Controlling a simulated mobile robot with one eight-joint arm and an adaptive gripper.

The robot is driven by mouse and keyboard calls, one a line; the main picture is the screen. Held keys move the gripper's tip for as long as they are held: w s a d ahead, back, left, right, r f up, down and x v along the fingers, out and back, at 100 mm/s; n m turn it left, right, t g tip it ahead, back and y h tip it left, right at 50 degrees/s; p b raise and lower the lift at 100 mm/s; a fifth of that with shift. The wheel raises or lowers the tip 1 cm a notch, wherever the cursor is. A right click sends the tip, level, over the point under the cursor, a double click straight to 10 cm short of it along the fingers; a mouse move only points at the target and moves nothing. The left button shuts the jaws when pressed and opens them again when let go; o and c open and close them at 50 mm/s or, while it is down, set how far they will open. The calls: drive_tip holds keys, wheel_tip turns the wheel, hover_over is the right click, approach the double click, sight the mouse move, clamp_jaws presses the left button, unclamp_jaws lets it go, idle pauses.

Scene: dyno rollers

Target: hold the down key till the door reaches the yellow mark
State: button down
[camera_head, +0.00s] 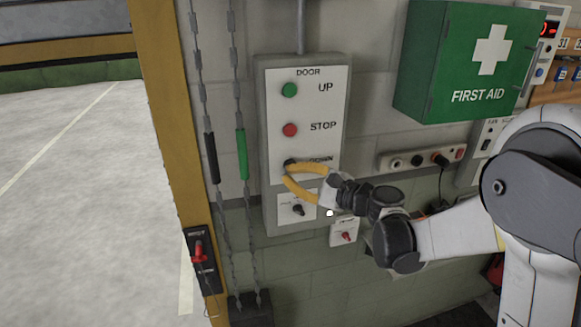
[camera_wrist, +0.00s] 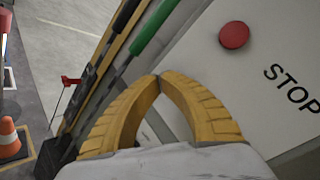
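The door panel (camera_head: 326,205) is a pale wall box with a green UP button (camera_head: 289,90), a red STOP button (camera_head: 290,130) and a dark DOWN key (camera_head: 290,162) below them. My gripper (camera_head: 287,172) has its yellow fingers at the DOWN key and partly covers the key and its label. In the wrist view the fingertips (camera_wrist: 158,77) meet, with nothing seen between them. The key is hidden there, and I cannot tell whether it is pressed. The STOP button (camera_wrist: 234,35) shows there. I cannot make out a separate yellow mark or clearly identify the door.
A yellow post (camera_head: 163,110) edges the opening at left. Chains with black and green (camera_head: 242,154) sleeves hang beside the panel. A red-handled switch (camera_head: 199,252) is on the post. A first aid box (camera_head: 465,62) and a socket strip (camera_head: 420,160) are at right. An orange cone (camera_wrist: 8,138) stands at left.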

drive_tip(key=shift+s+d+b, duration=0.1)
drive_tip(key=shift+s+d, duration=0.1)
drive_tip(key=shift+s, duration=0.6)
drive_tip(key=shift+s+d+b, duration=0.1)
drive_tip(key=shift+s+d, duration=0.15)
drive_tip(key=shift+s, duration=0.6)
drive_tip(key=shift+s+d+b, duration=0.1)
drive_tip(key=shift+s+d, duration=0.1)
drive_tip(key=shift+s, duration=0.6)
drive_tip(key=s+d+f+n+g+h+b, duration=0.1)
drive_tip(key=s+d+f+n+h+b, duration=0.25)
drive_tip(key=s+f+b, duration=0.35)
drive_tip(key=s+d+f+n+g+h+b, duration=0.25)
drive_tip(key=s+f+n+b, duration=0.2)
drive_tip(key=f, duration=0.35)
drive_tip(key=s+d+f+n+h+b, duration=0.7)
drive_tip(key=s+d+f+b, duration=0.3)
drive_tip(key=s+d+f, duration=0.2)
drive_tip(key=shift+s+d+f+h, duration=0.4)
drive_tip(key=shift+s+f, duration=0.25)
drive_tip(key=shift+f, duration=0.1)
drive_tip(key=shift+a, duration=0.1)
